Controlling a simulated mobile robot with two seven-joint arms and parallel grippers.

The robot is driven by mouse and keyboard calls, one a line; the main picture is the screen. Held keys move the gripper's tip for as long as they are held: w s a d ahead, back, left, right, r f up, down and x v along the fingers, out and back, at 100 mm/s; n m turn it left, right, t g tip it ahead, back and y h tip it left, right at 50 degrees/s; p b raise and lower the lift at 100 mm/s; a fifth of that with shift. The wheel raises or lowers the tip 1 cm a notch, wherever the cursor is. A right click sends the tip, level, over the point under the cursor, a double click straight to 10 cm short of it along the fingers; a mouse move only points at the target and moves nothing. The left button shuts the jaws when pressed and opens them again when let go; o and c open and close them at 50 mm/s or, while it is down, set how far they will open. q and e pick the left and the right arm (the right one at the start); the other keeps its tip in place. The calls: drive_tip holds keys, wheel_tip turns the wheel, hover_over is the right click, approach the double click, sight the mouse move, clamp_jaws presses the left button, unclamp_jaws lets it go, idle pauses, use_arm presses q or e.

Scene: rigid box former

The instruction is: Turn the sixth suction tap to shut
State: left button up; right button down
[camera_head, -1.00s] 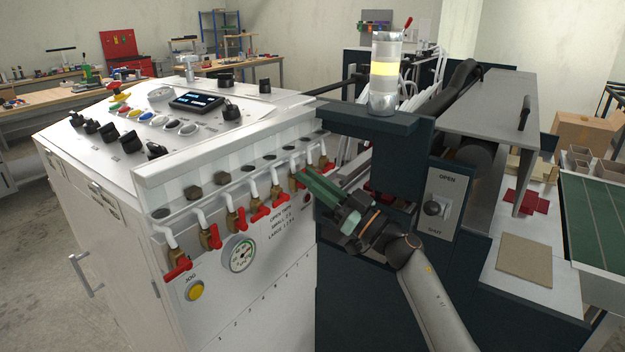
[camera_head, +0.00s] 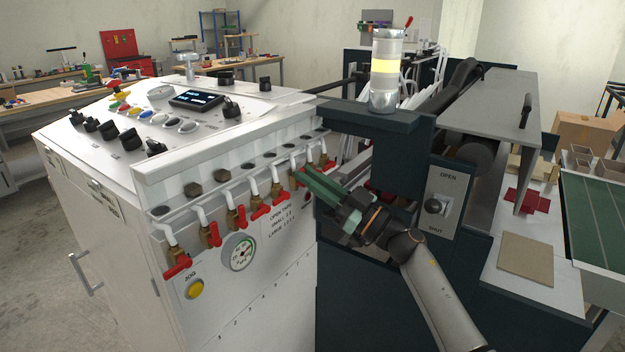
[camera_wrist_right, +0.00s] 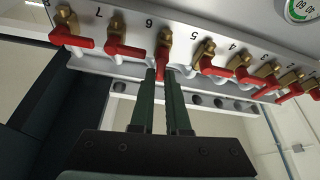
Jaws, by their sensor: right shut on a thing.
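The row of suction taps, with brass bodies and red lever handles, runs along the white machine front. My right gripper (camera_head: 303,173), with green fingers, reaches in from the right to the far part of the row. In the right wrist view, the sixth tap (camera_wrist_right: 165,44), beside the number 6, has its red handle between the two fingers of my right gripper (camera_wrist_right: 161,76). The gripper is shut on that handle, which points from the brass body toward the palm. In the head view the fingers partly hide this tap. My left gripper is not in view.
In the wrist view, the seventh tap (camera_wrist_right: 120,47) and fifth tap (camera_wrist_right: 210,64) stand close on either side, handles turned sideways. A pressure gauge (camera_head: 238,252) and yellow jog button (camera_head: 195,289) sit below the row. The dark machine frame (camera_head: 370,148) is close behind my right gripper.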

drive_tip(key=shift+s+a+f+n+g+y+b, duration=0.2)
drive_tip(key=shift+n+g, duration=0.35)
drive_tip(key=shift+n, duration=0.65)
drive_tip(key=shift+d+r+n+g+y+b, duration=0.1)
drive_tip(key=shift+n+g+b, duration=0.35)
drive_tip(key=shift+n, duration=0.75)
drive_tip(key=shift+s+a+f+n+g+y+b, duration=0.1)
drive_tip(key=shift+n+g, duration=0.6)
drive_tip(key=shift+n, duration=0.5)
drive_tip(key=c, duration=0.9)
unclamp_jaws()
drive_tip(key=shift+r, duration=0.1)
